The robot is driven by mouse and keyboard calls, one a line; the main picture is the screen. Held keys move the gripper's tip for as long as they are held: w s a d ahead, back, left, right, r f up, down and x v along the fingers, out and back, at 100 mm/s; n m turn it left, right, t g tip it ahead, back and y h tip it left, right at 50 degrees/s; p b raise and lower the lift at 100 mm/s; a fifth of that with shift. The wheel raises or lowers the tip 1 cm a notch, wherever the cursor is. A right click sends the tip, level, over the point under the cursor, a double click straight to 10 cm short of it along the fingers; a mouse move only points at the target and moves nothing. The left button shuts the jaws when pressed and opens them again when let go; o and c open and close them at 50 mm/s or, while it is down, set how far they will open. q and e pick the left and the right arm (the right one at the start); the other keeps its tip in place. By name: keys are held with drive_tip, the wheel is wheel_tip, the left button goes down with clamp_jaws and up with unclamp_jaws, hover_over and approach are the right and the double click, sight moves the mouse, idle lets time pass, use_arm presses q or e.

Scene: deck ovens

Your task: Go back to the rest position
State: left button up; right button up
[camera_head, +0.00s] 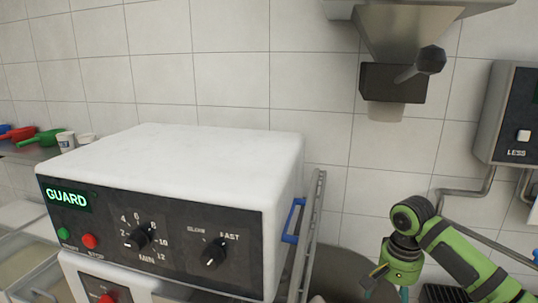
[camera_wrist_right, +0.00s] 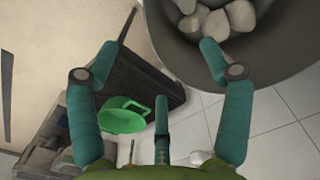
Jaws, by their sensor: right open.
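In the head view my green right arm comes in from the right edge. Its wrist points down near the bottom edge, and the fingers there are mostly cut off. My left gripper is in neither view.
A white machine (camera_head: 190,165) with a GUARD display and knobs fills the left. A grey bowl (camera_wrist_right: 262,55) holding whitish lumps lies by the right fingertip. A hopper (camera_head: 400,40) hangs above; a control box (camera_head: 515,120) is on the right wall. A green scoop (camera_wrist_right: 122,122) also shows.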

drive_tip(key=s+a+f+n, duration=0.45)
drive_tip(key=a+f, duration=0.35)
drive_tip(key=f, duration=0.3)
drive_tip(key=s+a+f+n+t+y, duration=0.25)
drive_tip(key=s+a+f, duration=0.35)
drive_tip(key=s, duration=0.4)
drive_tip(key=s+d+t+h, duration=0.15)
drive_tip(key=s+d, duration=0.55)
drive_tip(key=s, duration=0.7)
wheel_tip(320, 180, down, 23)
drive_tip(key=s+n+g, duration=0.1)
drive_tip(key=g, duration=0.1)
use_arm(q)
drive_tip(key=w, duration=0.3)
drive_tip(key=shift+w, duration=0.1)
use_arm(e)
drive_tip(key=s+d+f+g+h, duration=0.1)
drive_tip(key=s+d+f, duration=0.1)
drive_tip(key=s+f, duration=1.2)
drive_tip(key=shift+s+d+f, duration=0.35)
drive_tip(key=shift+s+f, duration=0.05)
drive_tip(key=shift+s, duration=0.65)
drive_tip(key=shift+c, duration=0.4)
